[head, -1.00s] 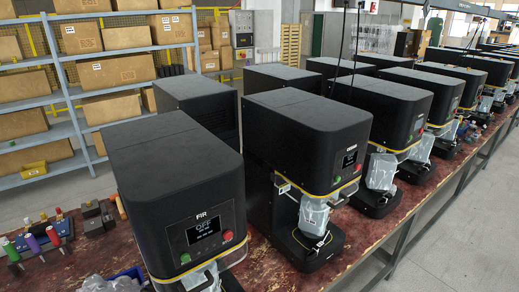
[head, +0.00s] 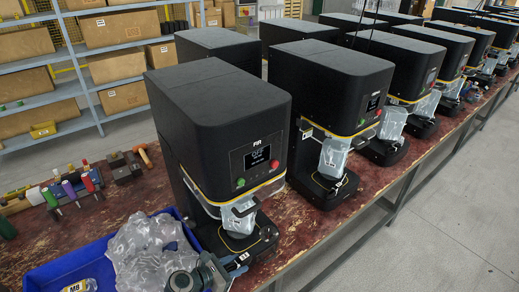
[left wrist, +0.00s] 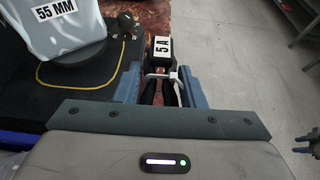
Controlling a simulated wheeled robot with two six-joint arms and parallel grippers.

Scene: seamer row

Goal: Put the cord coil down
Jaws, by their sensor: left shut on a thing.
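The cord coil (left wrist: 158,92) is a bundle of black cord with a pale tie and a black plug end labelled 5 A. My left gripper (left wrist: 159,88) is shut on it, with one blue-grey finger on each side. In the head view my left gripper (head: 226,268) is at the bottom, in front of the nearest seamer's base. The coil is small and mostly hidden there. In the left wrist view the red-brown bench top (left wrist: 143,22) shows beyond the plug; I cannot tell whether the coil touches it.
The nearest black seamer (head: 222,110) stands close beside my gripper, its base (left wrist: 85,75) at left in the wrist view. A blue bin (head: 60,270) with clear bags is to the left. Coloured-handled tools (head: 70,190) stand behind it. Bare bench front (head: 300,225) lies right.

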